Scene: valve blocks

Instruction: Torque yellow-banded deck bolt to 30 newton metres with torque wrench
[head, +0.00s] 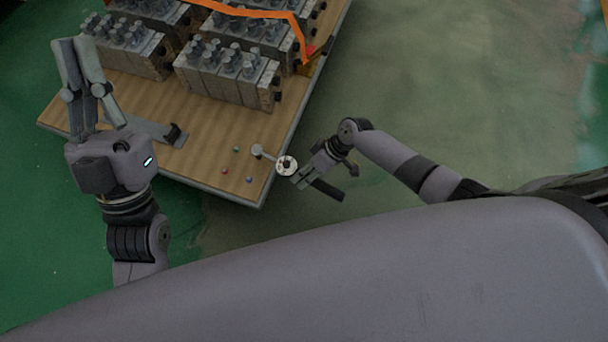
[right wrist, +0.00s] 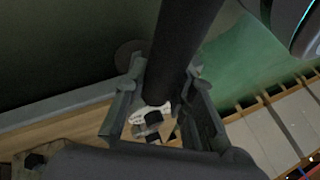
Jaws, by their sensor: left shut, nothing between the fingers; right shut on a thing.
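The torque wrench, with a black grip (head: 328,190), a white dial (head: 287,165) and a small round head (head: 257,151), reaches over the front right corner of the wooden deck. My right gripper (head: 304,178) is shut on it just behind the dial. In the right wrist view the black grip (right wrist: 185,50) runs between the fingers, with the white dial part below. Green (head: 236,149), red (head: 224,170) and blue (head: 249,180) marked bolts show near the wrench head. I see no yellow band; the wrench head may hide it. My left gripper (head: 74,48) is shut and empty over the deck's left side.
Several grey valve blocks (head: 228,75) with upright fittings fill the back of the wooden deck (head: 200,155). An orange strip (head: 262,13) runs over them. A grey bracket with a black end (head: 175,135) lies beside my left arm. The floor right of the deck is clear.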

